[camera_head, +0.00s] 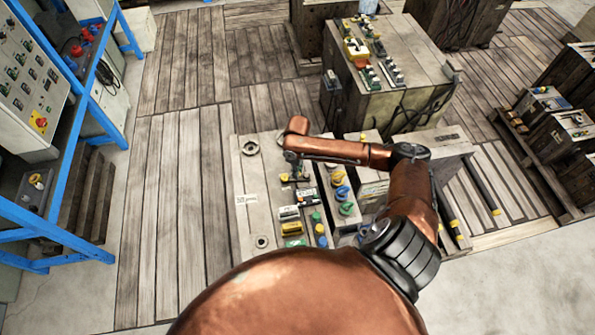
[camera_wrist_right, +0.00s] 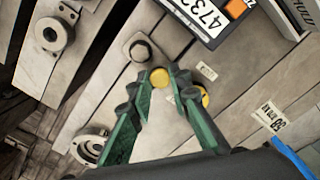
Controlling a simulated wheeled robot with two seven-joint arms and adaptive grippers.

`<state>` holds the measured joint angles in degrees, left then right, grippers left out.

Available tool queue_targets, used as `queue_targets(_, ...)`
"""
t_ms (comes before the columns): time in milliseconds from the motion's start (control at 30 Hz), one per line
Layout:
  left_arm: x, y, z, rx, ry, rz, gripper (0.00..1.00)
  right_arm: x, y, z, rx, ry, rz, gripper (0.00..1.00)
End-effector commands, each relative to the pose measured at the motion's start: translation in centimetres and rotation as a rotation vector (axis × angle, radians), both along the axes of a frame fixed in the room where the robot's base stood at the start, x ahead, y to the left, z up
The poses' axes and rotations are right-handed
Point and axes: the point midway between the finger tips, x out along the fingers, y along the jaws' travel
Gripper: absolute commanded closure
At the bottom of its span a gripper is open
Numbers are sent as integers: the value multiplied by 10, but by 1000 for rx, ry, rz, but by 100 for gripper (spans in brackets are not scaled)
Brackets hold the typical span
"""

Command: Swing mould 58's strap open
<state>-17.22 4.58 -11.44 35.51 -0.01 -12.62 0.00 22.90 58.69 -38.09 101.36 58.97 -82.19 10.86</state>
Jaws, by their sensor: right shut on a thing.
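Mould 58 (camera_head: 246,222) is the pale grey block at the middle of the head view, with its 58 label on the left part of its top. In the right wrist view the label (camera_wrist_right: 276,121) lies at the right on the block's face. My right gripper (camera_head: 294,176) is down at the mould's upper part. In the wrist view its green fingers (camera_wrist_right: 168,76) close around a small yellow-ended piece (camera_wrist_right: 159,77), which I take to be the strap. Another yellow bit (camera_wrist_right: 203,97) shows behind one finger. Most of the strap is hidden by the fingers. My left gripper is out of view.
Round metal fittings (camera_head: 250,147) rise from the mould's top. A larger crate (camera_head: 392,100) stands behind. A blue-framed bench (camera_head: 72,150) is at left; the plank floor between is clear.

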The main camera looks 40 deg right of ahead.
Motion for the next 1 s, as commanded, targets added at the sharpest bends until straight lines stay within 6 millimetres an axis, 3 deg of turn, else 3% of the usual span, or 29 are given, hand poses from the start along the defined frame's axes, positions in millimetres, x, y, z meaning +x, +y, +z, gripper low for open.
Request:
queue_targets(167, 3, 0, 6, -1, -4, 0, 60, 1, 0, 2, 1, 0, -22, 100)
queue_targets(367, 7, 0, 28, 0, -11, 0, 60, 3, -2, 5, 1, 0, -108, 100)
queue_targets(1000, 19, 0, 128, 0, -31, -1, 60, 13, -19, 6, 3, 3, -683, 100)
